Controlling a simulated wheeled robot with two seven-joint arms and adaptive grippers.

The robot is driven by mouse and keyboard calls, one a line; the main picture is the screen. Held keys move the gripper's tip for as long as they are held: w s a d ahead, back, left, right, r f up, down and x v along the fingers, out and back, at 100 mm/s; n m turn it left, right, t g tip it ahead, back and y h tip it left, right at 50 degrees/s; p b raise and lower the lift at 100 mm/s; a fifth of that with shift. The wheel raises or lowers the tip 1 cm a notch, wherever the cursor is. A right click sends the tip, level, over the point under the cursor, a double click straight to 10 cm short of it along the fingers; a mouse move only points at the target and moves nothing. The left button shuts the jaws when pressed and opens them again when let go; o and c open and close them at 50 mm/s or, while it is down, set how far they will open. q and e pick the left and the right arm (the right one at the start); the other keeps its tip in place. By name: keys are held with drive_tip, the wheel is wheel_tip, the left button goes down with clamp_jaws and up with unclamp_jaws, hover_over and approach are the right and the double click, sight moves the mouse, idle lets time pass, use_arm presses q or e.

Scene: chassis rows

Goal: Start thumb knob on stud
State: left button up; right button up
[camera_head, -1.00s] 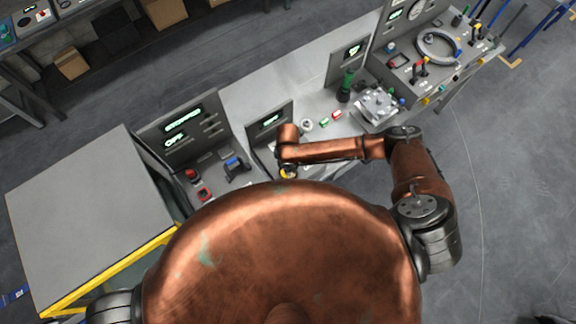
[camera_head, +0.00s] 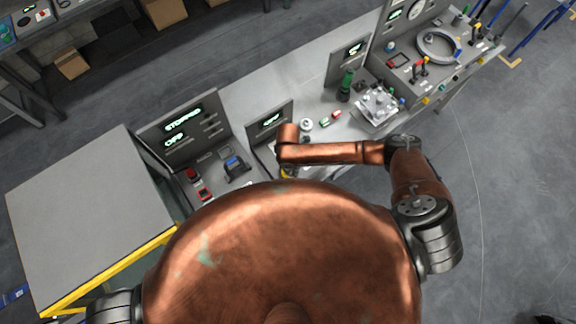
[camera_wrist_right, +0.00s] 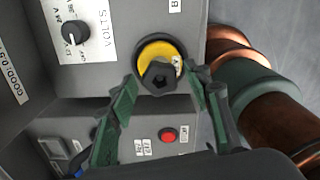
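A dark thumb knob (camera_wrist_right: 158,80) with a faceted hole in its face sits in front of a round yellow disc (camera_wrist_right: 152,51) on a grey panel in the right wrist view. Any stud behind the knob is hidden. My right gripper (camera_wrist_right: 163,80) has its green-padded fingers spread on either side of the knob, with visible gaps between pads and knob. In the head view my right arm and body mostly cover this spot; a bit of yellow (camera_head: 286,172) shows below the arm. My left gripper is out of view.
A selector dial marked VOLTS (camera_wrist_right: 75,33) is on the panel left of the knob. A red button (camera_wrist_right: 168,135) is on a lower grey face. Several panels with displays (camera_head: 183,119) stand along the bench. Open floor (camera_head: 510,180) lies right.

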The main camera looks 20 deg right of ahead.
drive_tip(key=shift+o, duration=0.6)
drive_tip(key=shift+r, duration=0.25)
wheel_tip(320, 180, up, 12)
drive_tip(key=shift+f, duration=0.25)
